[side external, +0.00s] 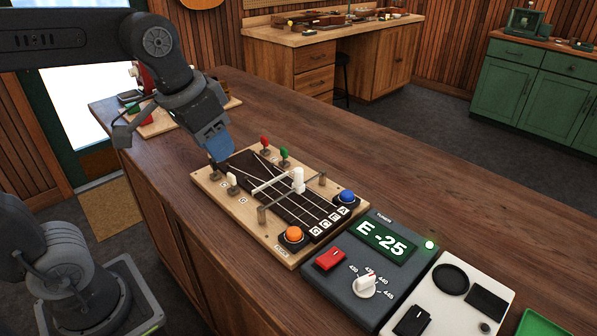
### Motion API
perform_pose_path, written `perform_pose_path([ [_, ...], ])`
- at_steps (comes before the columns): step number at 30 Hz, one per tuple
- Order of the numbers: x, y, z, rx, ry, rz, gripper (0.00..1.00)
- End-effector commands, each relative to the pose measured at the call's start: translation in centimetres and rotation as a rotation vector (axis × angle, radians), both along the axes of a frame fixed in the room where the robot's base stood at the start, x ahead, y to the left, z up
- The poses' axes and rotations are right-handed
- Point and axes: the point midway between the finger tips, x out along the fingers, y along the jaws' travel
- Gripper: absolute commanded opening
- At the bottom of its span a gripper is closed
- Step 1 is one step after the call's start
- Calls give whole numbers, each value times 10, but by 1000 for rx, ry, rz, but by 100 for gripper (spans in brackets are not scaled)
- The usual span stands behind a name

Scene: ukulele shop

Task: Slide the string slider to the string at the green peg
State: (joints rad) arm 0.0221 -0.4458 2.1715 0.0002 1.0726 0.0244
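The string slider (298,181) is a white upright knob on a thin metal rail that crosses the dark fretboard (284,204). It sits nearer the rail's far right end. Several pale strings run along the board to tiles lettered G, C, E and A. The green peg (284,154) stands at the board's far edge, beside a red peg (264,141). A white peg (231,179) stands on the near edge. My gripper (217,160) is low at the board's left end, apart from the slider. Its fingertips are too small and dark to read.
A pale bar (270,182) crosses the strings beside the slider. An orange button (293,234) and a blue button (347,196) flank the lettered end. A tuner box (362,262) reads "E -25", with a lit green lamp. Bare wooden counter (400,190) lies behind.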

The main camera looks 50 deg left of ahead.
Motion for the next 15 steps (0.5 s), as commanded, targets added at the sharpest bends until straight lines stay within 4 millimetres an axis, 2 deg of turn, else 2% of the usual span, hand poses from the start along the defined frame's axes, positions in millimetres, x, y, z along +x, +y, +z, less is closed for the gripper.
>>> perform_pose_path([
  [1,20,-2,6,3,42,-13,43],
  [2,30,-4,10,5,64,-21,46],
  [5,64,-9,18,11,137,-44,46],
  [9,108,-16,19,18,231,-74,46],
  [12,133,-21,16,23,284,-92,46],
  [15,149,-24,12,26,320,-103,46],
])
